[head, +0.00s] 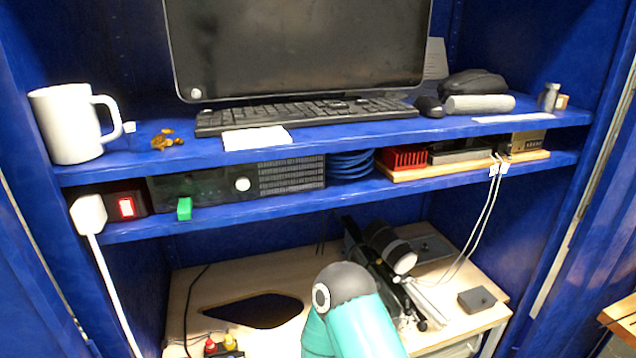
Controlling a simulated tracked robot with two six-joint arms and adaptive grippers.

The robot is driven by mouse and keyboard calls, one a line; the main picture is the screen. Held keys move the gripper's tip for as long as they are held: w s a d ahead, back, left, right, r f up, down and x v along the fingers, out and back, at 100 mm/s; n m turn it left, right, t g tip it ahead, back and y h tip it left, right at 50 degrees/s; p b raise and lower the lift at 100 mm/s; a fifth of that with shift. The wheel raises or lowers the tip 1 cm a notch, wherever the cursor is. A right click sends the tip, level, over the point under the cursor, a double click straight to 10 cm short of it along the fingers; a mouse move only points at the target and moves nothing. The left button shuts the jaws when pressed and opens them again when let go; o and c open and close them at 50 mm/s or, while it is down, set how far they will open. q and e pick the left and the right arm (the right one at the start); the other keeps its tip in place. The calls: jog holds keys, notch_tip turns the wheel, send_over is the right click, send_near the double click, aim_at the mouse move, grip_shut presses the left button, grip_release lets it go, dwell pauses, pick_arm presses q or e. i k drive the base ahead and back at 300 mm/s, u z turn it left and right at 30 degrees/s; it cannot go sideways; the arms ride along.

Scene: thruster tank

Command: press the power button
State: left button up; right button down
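A black box-like device (205,187) sits on the narrow shelf under the keyboard. A round white button or knob (242,184) is on its front. To its left, a small dark unit has a lit red switch (126,207). I cannot tell from the picture which of these is the power button. Both fronts face me and are uncovered. A teal arm link of mine with a dark grey rounded cap rises at the bottom centre, well below the shelf. I can make out neither gripper, and nothing of mine touches the device or the switch.
A green block (184,208) sits at the device's lower front edge. A white plug (88,214) with a cable hangs left of the switch. A white mug (69,124) and a keyboard (305,115) stand above. Black and silver equipment (385,255) occupies the lower table.

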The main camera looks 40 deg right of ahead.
aim_at(242, 184)
jog(key=z, duration=0.95)
jog(key=k, duration=0.55)
jog(key=z, duration=0.1)
jog(key=i, duration=0.55)
jog(key=u, duration=0.2)
